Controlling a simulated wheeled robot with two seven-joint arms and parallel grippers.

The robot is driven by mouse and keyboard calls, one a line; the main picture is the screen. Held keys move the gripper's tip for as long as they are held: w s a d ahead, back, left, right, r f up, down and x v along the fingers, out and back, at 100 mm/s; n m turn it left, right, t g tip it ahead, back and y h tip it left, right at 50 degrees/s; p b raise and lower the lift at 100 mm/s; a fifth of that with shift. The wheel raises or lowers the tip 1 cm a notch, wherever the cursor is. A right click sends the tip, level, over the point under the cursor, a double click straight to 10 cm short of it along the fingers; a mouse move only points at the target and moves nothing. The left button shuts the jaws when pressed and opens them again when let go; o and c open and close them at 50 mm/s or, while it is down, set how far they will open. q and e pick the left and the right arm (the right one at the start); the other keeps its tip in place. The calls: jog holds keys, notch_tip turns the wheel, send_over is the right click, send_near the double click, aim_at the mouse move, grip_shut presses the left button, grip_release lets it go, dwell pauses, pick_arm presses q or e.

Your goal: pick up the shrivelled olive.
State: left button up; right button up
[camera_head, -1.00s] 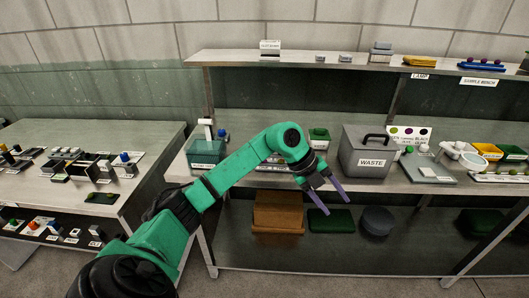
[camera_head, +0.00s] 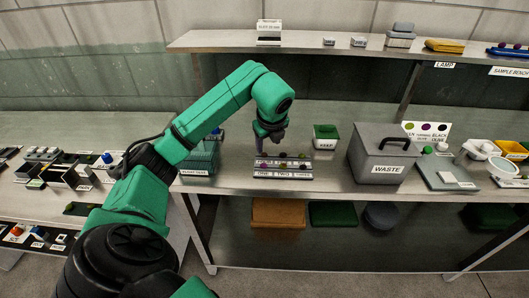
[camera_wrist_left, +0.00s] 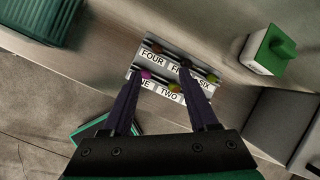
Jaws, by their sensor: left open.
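A small rack (camera_head: 283,175) with number-word labels stands near the bench's front edge. In the left wrist view the rack (camera_wrist_left: 172,60) carries several olives: a magenta one (camera_wrist_left: 146,75), a brownish one (camera_wrist_left: 156,47), a dark one (camera_wrist_left: 186,63) and greenish ones (camera_wrist_left: 174,87). They are too small to tell which is shrivelled. My left gripper (camera_head: 267,146) points down over the rack's left part. In the wrist view its open fingers (camera_wrist_left: 161,76) straddle part of the rack, with no olive visibly held. The fingers partly hide the labels. My right gripper is not in view.
A green-lidded box (camera_head: 325,134) stands behind and right of the rack. The grey waste bin (camera_head: 385,155) is further right. A green container (camera_head: 199,160) is to the left, partly behind my arm. An upper shelf (camera_head: 320,47) runs along the back.

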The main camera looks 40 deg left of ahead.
aim_at(265, 155)
pick_arm(q)
jog(key=x, duration=0.3)
jog(key=shift+w+a+f+p, duration=0.1)
jog(key=shift+w+a+p, duration=0.1)
jog(key=shift+a+p, duration=0.15)
jog(key=p+x, duration=0.1)
jog(key=x, duration=0.3)
jog(key=shift+s+a+p, duration=0.15)
jog(key=shift+a+p, duration=0.1)
jog(key=shift+p, duration=0.15)
jog(key=shift+a+f, duration=0.1)
jog(key=shift+f, duration=0.35)
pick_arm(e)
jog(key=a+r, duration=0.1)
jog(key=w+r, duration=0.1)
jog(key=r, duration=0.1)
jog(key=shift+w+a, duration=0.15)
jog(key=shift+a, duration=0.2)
pick_arm(q)
jog(key=c, duration=0.9)
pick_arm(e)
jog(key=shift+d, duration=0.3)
